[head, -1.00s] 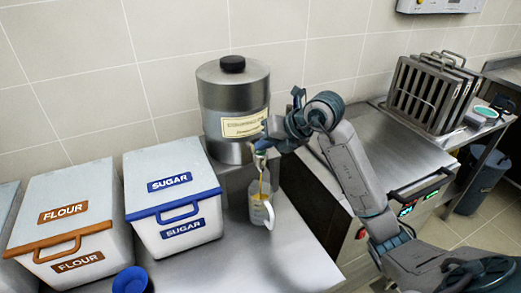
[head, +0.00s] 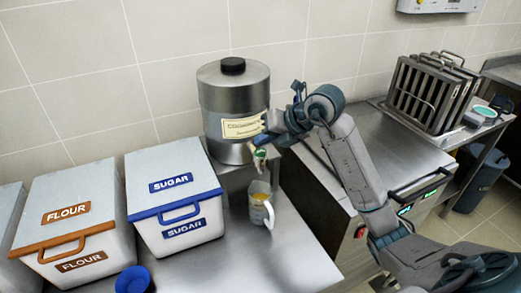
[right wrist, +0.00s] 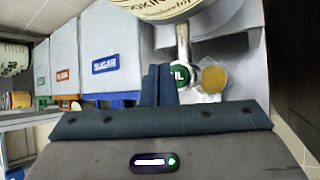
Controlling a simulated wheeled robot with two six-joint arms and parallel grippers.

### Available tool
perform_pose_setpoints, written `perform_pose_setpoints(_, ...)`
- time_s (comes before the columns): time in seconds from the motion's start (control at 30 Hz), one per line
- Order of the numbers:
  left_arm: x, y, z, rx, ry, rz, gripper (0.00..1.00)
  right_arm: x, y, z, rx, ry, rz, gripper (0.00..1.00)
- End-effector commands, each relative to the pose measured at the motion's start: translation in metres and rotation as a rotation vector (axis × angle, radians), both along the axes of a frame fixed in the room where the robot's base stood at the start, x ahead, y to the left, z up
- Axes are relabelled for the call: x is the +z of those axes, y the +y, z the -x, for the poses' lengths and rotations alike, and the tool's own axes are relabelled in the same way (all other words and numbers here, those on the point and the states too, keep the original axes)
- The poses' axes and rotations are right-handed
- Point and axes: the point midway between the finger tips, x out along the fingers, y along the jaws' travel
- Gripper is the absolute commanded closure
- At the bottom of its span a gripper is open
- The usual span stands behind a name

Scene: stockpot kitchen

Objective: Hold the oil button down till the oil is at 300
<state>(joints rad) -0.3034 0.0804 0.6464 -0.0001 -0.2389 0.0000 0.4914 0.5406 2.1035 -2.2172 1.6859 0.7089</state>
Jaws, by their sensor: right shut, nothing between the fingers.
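The steel cooking oil drum (head: 233,105) stands on a raised stand against the wall. At its front is a tap with a green button (head: 260,158); the right wrist view shows the round green button (right wrist: 180,75) with part of its lettering. My right gripper (head: 266,142) is shut and empty, just above the button. Its fingers (right wrist: 158,82) show beside the button in the right wrist view; contact does not show. A clear jug (head: 260,212) with a white handle stands below the tap with yellow oil in it; its marks are too small to read. My left gripper is out of view.
White flour (head: 78,210) and sugar (head: 172,200) bins stand left of the drum. A blue cup (head: 132,280) is at the front left. The counter in front of the jug is clear.

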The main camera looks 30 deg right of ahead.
Motion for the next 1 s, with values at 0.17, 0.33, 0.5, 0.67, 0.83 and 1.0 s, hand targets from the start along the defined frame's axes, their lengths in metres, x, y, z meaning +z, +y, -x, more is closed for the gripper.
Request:
perform_pose_setpoints(0.17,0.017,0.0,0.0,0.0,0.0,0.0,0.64,0.022,0.0,0.0,0.0,-0.002,0.001,1.0)
perform_pose_setpoints(0.33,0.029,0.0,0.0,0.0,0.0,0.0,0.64,0.039,0.0,0.0,0.0,-0.001,0.001,1.0)
perform_pose_setpoints(0.5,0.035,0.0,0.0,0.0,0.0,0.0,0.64,0.047,0.0,0.0,0.0,0.0,0.0,1.0)
perform_pose_setpoints(0.67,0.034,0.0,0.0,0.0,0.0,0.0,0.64,0.046,0.0,0.0,0.0,0.0,0.0,1.0)
perform_pose_setpoints(0.83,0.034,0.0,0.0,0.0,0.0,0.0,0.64,0.046,0.0,0.0,0.0,0.0,0.0,1.0)
perform_pose_setpoints(1.0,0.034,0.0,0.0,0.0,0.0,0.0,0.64,0.046,0.0,0.0,0.0,0.0,0.0,1.0)
